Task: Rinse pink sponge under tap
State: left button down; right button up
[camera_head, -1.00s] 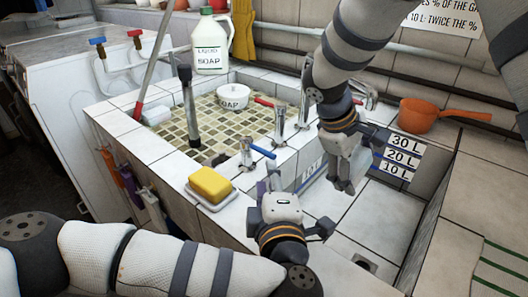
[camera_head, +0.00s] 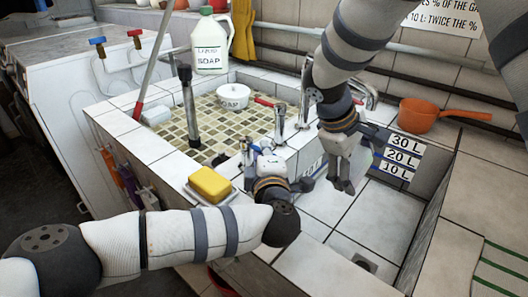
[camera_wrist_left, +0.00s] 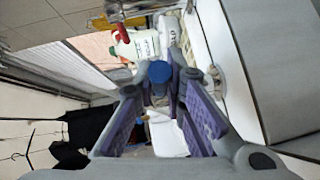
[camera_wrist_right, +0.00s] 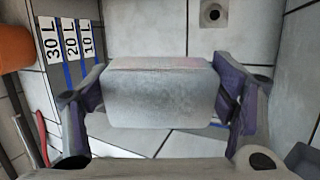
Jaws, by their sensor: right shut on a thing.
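My right gripper (camera_head: 343,183) hangs over the deep tiled basin and is shut on a block, the sponge (camera_wrist_right: 160,95). The sponge looks pale grey with a faint pink tint along its far edge, and spans between both fingers. It is hidden in the head view. My left gripper (camera_head: 262,155) is at the blue-handled tap on the divider ledge. In the left wrist view the blue handle end (camera_wrist_left: 158,73) lies between its spread fingers, with gaps visible. The red-handled tap (camera_head: 279,122) stands behind. The spout is mostly hidden by my right arm.
A yellow sponge (camera_head: 210,183) lies on a white dish (camera_head: 228,200) on the front ledge. An orange scoop (camera_head: 420,114) rests right; a drain (camera_head: 364,262) lies in the basin floor.

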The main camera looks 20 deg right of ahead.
pick_arm(q)
jog(key=shift+a+r+m+g+h, duration=0.1)
jog(key=shift+a+m+g+h, duration=0.25)
jog(key=shift+m+h, duration=0.3)
jog(key=shift+a+r+m+g+h, duration=0.1)
jog(key=shift+a+m+g+h, duration=0.3)
jog(key=shift+h, duration=0.35)
jog(key=shift+s+a+f+m+g+h, duration=0.15)
jog(key=shift+m+g+h, duration=0.1)
jog(key=shift+m+h, duration=0.5)
jog(key=c, duration=1.7)
grip_release()
jog(key=shift+o, duration=0.2)
jog(key=v, duration=1.2)
